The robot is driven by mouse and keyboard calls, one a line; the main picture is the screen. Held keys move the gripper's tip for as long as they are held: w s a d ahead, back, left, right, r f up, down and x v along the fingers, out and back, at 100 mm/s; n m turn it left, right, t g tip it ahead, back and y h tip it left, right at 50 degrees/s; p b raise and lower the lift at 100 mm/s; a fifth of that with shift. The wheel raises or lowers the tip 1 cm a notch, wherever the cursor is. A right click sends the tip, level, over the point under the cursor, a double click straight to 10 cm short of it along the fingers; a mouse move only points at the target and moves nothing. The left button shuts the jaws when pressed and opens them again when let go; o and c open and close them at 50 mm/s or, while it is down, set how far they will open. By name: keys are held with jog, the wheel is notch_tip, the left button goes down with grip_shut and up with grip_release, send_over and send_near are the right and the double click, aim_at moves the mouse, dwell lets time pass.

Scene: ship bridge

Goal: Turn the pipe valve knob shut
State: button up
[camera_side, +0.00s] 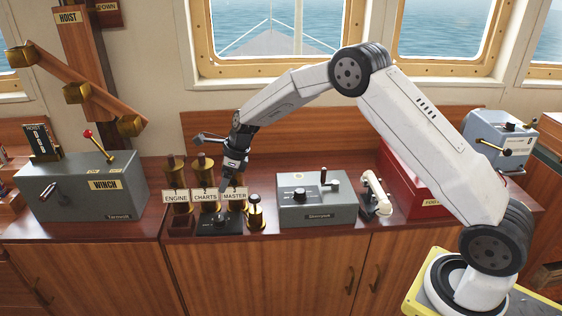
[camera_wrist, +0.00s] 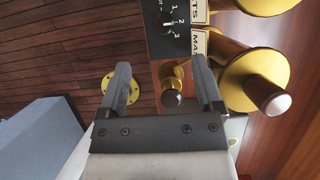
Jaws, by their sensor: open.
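A small brass fitting with a dark round top (camera_side: 255,211) stands on the wooden counter, right of the black dial box. It looks like the valve knob, but I cannot be sure. In the wrist view a dark round knob on a brass base (camera_wrist: 172,98) shows between my fingers, apparently the same fitting. My gripper (camera_side: 224,183) points down over the counter, close to the MASTER label in the side view. In the wrist view my gripper (camera_wrist: 161,65) is open and empty, one finger on each side of the knob. Contact with it cannot be told.
A black dial box (camera_side: 222,224) and brass handles with a CHARTS label (camera_side: 205,197) crowd my gripper. A grey control box (camera_side: 316,212) stands to the right, the WINCH box (camera_side: 85,188) to the left. A brass flange (camera_wrist: 108,88) shows beside my left finger.

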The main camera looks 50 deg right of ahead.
send_near(219, 219)
jog(key=f, duration=0.1)
jog(key=shift+w+a+f, duration=0.1)
jog(key=shift+w+f, duration=0.1)
jog(key=shift+w, duration=0.05)
jog(key=shift+f, duration=0.1)
jog(key=shift+x, duration=3.8)
grip_shut()
